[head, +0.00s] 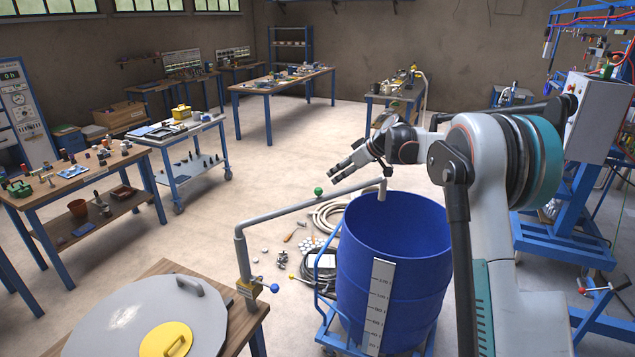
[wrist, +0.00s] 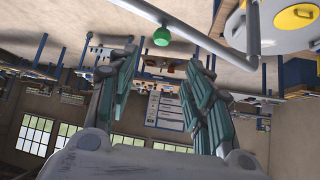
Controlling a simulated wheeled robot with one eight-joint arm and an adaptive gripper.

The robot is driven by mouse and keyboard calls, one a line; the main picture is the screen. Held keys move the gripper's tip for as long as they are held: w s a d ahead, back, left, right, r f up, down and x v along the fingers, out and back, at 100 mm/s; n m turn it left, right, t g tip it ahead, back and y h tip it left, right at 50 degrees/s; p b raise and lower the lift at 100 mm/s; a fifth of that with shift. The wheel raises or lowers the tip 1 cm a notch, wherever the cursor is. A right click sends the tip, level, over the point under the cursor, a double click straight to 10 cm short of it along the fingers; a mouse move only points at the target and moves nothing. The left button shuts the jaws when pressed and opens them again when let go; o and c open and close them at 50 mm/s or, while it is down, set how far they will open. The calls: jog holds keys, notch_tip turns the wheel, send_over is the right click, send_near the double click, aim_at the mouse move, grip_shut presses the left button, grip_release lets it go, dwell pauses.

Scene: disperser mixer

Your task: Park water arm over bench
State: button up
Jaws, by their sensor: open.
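The water arm (head: 285,212) is a grey pipe that rises from a post at the wooden bench (head: 168,268) and reaches across to the blue drum (head: 392,250). Its spout end (head: 382,192) hangs over the drum's mouth. A green ball knob (head: 318,191) sits on the pipe between post and drum. My gripper (head: 338,177) is open and empty, above and right of the knob. In the wrist view the knob (wrist: 162,36) shows beyond the open fingertips (wrist: 163,60), between them in direction but apart. A blue-ended handle (head: 274,288) is at the post's base.
A grey round lid (head: 110,325) with a yellow cap (head: 165,340) lies on the bench. The drum stands on a blue cart (head: 330,340). Hoses (head: 330,215) and small items lie on the floor behind. A blue machine frame (head: 560,235) stands at right.

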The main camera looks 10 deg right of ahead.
aim_at(319, 188)
jog(key=x, duration=1.3)
jog(key=shift+w+a+f+p, duration=0.1)
jog(key=shift+a+f+p, duration=0.1)
jog(key=shift+p, duration=0.1)
jog(key=shift+c, duration=0.2)
grip_shut()
